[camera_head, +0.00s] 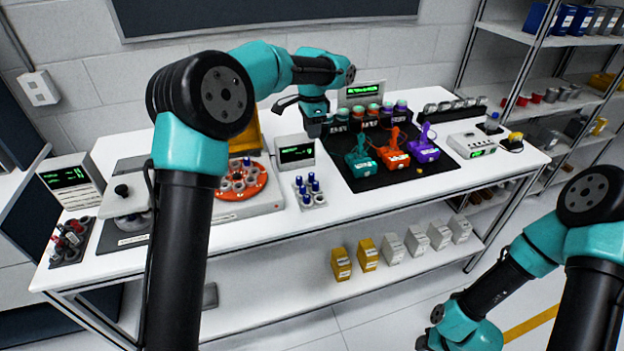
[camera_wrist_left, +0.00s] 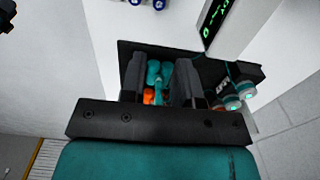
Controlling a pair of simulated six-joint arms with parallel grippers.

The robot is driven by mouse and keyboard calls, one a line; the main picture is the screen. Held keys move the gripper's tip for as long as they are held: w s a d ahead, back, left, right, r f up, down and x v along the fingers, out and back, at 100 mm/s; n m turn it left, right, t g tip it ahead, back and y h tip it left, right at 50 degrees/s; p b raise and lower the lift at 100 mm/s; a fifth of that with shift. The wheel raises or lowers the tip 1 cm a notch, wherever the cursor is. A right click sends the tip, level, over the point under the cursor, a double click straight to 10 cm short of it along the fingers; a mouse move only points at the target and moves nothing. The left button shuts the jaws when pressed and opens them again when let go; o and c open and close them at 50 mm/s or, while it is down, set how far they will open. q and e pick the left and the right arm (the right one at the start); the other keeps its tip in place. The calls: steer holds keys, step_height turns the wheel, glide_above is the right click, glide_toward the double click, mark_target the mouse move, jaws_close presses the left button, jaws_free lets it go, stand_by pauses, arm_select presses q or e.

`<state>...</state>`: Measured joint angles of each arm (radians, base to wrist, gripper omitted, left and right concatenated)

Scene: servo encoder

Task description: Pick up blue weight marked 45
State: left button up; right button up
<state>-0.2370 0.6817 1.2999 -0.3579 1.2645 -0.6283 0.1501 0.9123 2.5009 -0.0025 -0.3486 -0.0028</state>
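Several teal cylinders with white labels (camera_wrist_left: 234,103) stand to the right of the fingers there. No mark 45 is legible, so I cannot tell which thing is the blue weight. My right arm shows at the lower right, but its fingers are out of view.
Green, orange and purple devices (camera_head: 394,156) stand on the black mat (camera_head: 420,178). A blue-capped vial rack (camera_head: 310,192) and a small display (camera_head: 295,152) are to the left. An orange round rack (camera_head: 240,181) is farther left. White bench top (camera_head: 372,207) is clear along the front.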

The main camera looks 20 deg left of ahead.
arm_select(q)
glide_toward(311, 174)
step_height(311, 174, down, 5)
steer(key=shift+w+d+f, duration=0.1)
steer(key=shift+w, duration=0.05)
stand_by(0.5)
steer(key=shift+f, duration=2.55)
jaws_close()
